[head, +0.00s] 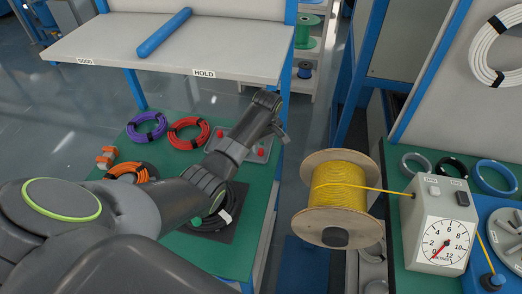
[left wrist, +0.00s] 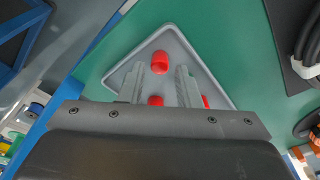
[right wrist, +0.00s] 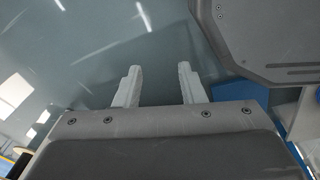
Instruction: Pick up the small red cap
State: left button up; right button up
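Small red caps lie in a grey tray on the green bench. In the left wrist view one red cap (left wrist: 160,62) sits near the tray's corner, just beyond and between my left fingertips. A second red cap (left wrist: 155,101) shows between the fingers, and part of a third (left wrist: 205,101) shows beside the right finger. In the head view the tray (head: 262,151) is partly hidden by my left arm, with a red cap (head: 221,133) at its left side. My left gripper (left wrist: 158,68) is open above the tray, holding nothing. My right gripper (right wrist: 160,70) is open and empty over bare floor.
Purple (head: 147,127), red (head: 189,132), orange and black cable coils lie on the green bench around the tray. A shelf (head: 180,50) with a blue tube stands behind. A yellow cable spool (head: 338,195) and a dial gauge box (head: 437,235) are at right.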

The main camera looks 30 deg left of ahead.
pick_arm(q)
jog(key=shift+w+f, duration=0.1)
jog(key=shift+f, duration=0.5)
jog(key=shift+a+f, duration=0.15)
jog(key=shift+f, duration=0.15)
grip_shut()
pick_arm(e)
jog(key=shift+w, duration=0.6)
pick_arm(q)
jog(key=shift+r, duration=0.15)
pick_arm(e)
jog(key=shift+d+r, duration=0.1)
jog(key=shift+r, duration=0.05)
